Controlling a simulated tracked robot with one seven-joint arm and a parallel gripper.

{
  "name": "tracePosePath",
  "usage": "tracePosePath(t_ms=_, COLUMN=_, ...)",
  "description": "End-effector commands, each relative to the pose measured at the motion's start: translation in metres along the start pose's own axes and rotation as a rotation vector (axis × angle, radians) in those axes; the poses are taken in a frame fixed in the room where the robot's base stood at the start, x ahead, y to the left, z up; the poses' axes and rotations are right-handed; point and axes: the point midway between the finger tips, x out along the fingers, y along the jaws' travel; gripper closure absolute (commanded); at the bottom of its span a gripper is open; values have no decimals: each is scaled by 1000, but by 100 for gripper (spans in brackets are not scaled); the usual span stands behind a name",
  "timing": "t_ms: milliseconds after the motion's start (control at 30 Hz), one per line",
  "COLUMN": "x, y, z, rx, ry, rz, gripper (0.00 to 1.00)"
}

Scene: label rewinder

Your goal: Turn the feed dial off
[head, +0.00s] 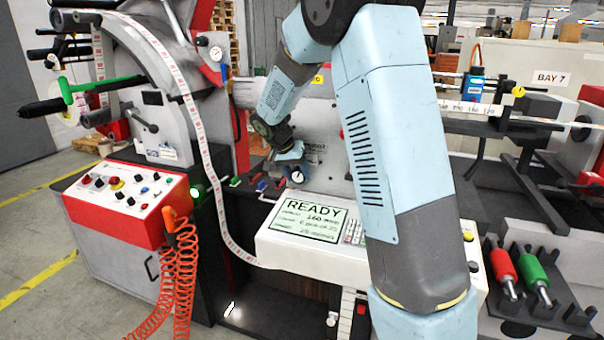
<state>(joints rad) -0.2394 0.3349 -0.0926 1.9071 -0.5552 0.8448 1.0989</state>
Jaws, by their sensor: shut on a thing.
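My gripper (290,154) is at the grey machine face in the middle of the head view, behind the large blue links of my arm. It is small in the picture and seen from behind. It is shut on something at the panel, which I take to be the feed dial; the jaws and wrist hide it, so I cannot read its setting. A small round gauge with a white face (297,176) sits just below the gripper.
A screen console reading READY (310,219) stands below the gripper, partly behind my arm. A red control box (128,203) with knobs is at left, with a coiled orange hose (180,265). A printed label web (197,125) runs down between. Red (503,268) and green rollers (532,268) lie at right.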

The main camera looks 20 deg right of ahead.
Motion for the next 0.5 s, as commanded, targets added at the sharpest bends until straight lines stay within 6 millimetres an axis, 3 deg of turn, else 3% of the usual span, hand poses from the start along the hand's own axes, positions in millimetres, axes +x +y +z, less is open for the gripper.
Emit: tracePosePath(t_ms=500, x=3, y=-6, z=5, rx=-125, ry=-8, rz=293, gripper=76)
